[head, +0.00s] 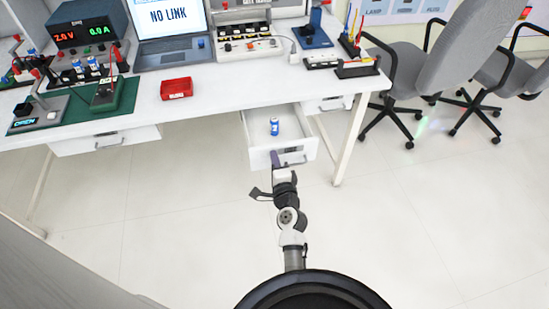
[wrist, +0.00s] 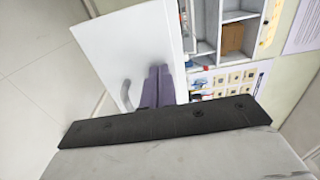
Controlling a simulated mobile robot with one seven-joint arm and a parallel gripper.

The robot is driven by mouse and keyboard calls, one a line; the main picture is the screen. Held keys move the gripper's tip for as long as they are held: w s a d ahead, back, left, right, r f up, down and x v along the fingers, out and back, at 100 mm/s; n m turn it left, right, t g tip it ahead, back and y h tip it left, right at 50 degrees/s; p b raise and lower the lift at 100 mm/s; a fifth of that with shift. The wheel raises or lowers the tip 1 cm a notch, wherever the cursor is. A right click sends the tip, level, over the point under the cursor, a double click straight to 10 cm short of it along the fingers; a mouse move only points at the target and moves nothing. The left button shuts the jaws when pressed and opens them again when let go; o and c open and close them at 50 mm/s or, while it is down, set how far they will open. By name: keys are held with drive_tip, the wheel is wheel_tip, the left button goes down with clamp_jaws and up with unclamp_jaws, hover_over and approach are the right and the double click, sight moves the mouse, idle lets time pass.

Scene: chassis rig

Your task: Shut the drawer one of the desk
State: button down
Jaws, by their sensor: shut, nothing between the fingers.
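The desk (head: 220,85) has a white drawer (head: 257,128) pulled out below its front edge, right of the middle. A small blue and white can-like object (head: 274,126) stands inside. My gripper (head: 275,159) is shut and empty, at the outer face of the drawer front. In the wrist view its dark purple fingers (wrist: 158,86) lie against or just before the white front panel (wrist: 110,45), beside the curved grey handle (wrist: 126,96). I cannot tell whether the fingertips touch the panel.
Another drawer (head: 75,146) at the left and one (head: 328,104) at the right appear shut. A red bin (head: 176,88), a laptop (head: 170,25) and a green mat (head: 75,105) are on the desktop. Office chairs (head: 430,70) stand at the right. The floor before the desk is clear.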

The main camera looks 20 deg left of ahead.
idle(0.3)
drive_tip(key=b, duration=0.5)
hover_over(262, 125)
drive_tip(key=shift+s+d, duration=0.15)
drive_tip(key=shift+s, duration=0.1)
drive_tip(key=shift+w, duration=0.25)
drive_tip(key=shift+w+a+r, duration=0.15)
drive_tip(key=shift+a+r, duration=0.05)
drive_tip(key=shift+r, duration=0.2)
